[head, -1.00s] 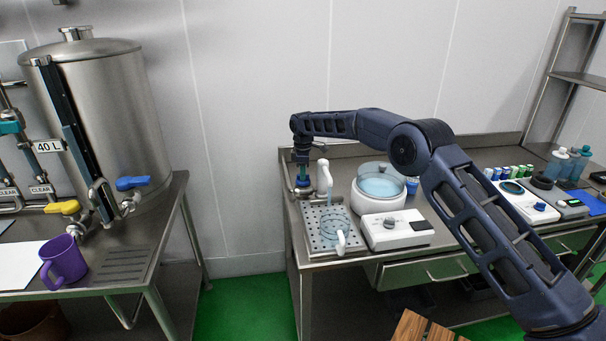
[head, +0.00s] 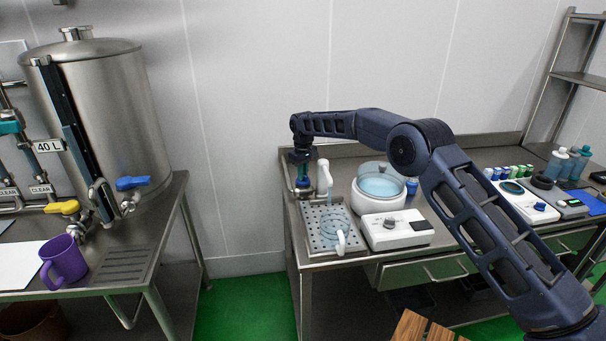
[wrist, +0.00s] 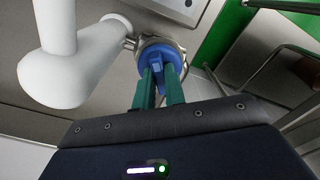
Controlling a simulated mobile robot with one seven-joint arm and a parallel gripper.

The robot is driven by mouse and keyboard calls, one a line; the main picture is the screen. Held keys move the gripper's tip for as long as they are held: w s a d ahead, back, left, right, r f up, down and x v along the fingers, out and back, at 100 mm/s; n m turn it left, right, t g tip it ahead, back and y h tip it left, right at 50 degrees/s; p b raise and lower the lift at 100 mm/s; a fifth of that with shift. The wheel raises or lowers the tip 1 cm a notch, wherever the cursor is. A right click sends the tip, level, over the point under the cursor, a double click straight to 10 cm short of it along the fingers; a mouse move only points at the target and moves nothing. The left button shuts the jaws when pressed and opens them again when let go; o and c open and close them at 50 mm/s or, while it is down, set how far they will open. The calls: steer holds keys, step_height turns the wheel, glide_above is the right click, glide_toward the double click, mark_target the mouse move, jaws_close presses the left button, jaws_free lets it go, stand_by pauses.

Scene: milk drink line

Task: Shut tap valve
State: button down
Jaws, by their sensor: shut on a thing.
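The tap valve is a round blue knob (wrist: 150,50) with a raised grip bar, seen at the top middle of the wrist view. My gripper (wrist: 160,76) has its two green fingers closed on that bar. In the head view, my gripper (head: 303,178) points down at the left end of the right counter, just left of the white tap (head: 324,172). The tap's white body also fills the upper left of the wrist view (wrist: 85,62). A pale bluish streak hangs below the spout, above a clear jug (head: 334,230).
The jug stands on a perforated drip tray (head: 313,243). A white pot with bluish contents (head: 376,206) and a white scale-like device (head: 396,231) are to its right. A steel tank (head: 105,120) and purple mug (head: 64,260) are on the left bench, across a gap.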

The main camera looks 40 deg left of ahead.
steer(key=m, duration=0.6)
steer(key=shift+m, duration=0.3)
stand_by(0.5)
steer(key=c, duration=1.5)
jaws_free()
steer(key=shift+o, duration=0.2)
step_height(320, 180, up, 11)
